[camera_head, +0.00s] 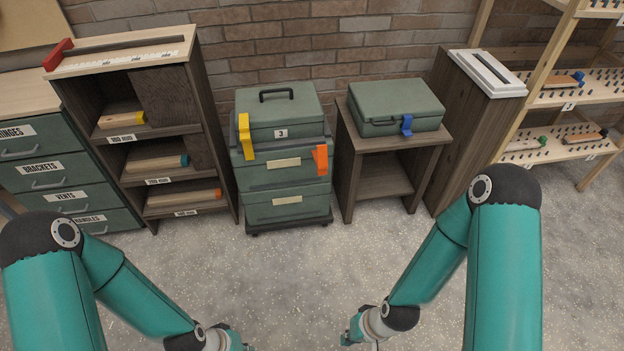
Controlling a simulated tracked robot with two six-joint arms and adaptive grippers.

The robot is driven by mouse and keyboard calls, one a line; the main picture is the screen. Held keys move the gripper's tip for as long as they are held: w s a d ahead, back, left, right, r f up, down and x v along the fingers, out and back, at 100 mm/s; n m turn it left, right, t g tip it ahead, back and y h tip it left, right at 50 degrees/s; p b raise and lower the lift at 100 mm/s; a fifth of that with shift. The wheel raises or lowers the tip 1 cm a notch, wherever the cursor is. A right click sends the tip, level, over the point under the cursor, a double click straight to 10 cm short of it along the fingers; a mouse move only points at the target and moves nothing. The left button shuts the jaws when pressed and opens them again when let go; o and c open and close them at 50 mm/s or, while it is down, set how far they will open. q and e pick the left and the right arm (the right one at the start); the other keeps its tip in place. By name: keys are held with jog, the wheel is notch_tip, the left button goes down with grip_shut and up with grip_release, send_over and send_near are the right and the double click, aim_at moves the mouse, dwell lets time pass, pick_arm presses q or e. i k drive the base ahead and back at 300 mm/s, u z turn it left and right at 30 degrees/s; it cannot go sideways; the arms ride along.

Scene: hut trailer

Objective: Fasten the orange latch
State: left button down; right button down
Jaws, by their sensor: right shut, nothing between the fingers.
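The orange latch (320,159) sits at the upper right front of the middle green box (270,175) in a wheeled stack. It appears to stand out a little from the front; whether it grips the top case cannot be told. A yellow latch (245,137) is at the stack's left, across the seam between the top case (275,112) and middle box. My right gripper (350,336) is low in the picture, shut and empty, well away from the stack. My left gripper (238,343) is at the bottom edge, partly cut off; its fingers are unclear.
A small wooden stand (372,143) right of the stack bears a green case (395,108) with a blue latch (407,126). A dark shelf unit (222,170) stands close on the left. Speckled floor (290,275) in front of the stack is clear.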

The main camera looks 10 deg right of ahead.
aim_at(320, 155)
jog(key=u, duration=0.1)
jog(key=i, duration=1)
jog(key=z, duration=0.1)
